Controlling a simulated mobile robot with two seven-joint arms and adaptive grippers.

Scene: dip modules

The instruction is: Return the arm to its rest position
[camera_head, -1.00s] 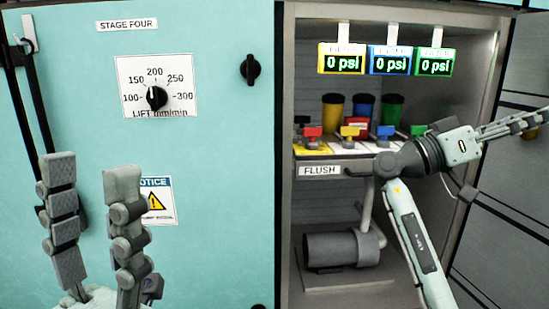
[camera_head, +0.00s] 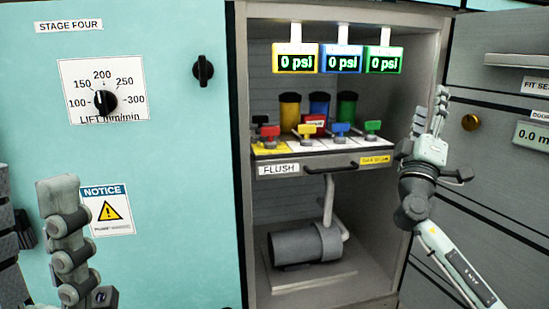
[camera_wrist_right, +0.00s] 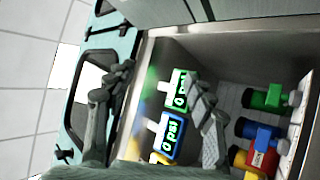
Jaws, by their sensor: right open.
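My right gripper (camera_head: 431,105) is at the right edge of the open cabinet bay, fingers pointing up, apart and empty. The right wrist view shows its two fingers (camera_wrist_right: 158,80) spread, with pressure displays between and behind them. My left gripper (camera_head: 30,190) is at the lower left in front of the teal panel, fingers spread with nothing between them; part of it is cut off by the frame edge.
The open bay (camera_head: 258,230) holds a flush tray (camera_head: 325,168) with coloured valves, several canisters, and a grey pump (camera_head: 300,245) below. Three displays (camera_head: 341,60) hang above, reading 0 psi. Grey drawers (camera_head: 500,150) stand close on the right. The teal panel (camera_head: 170,150) carries a lift dial (camera_head: 105,102).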

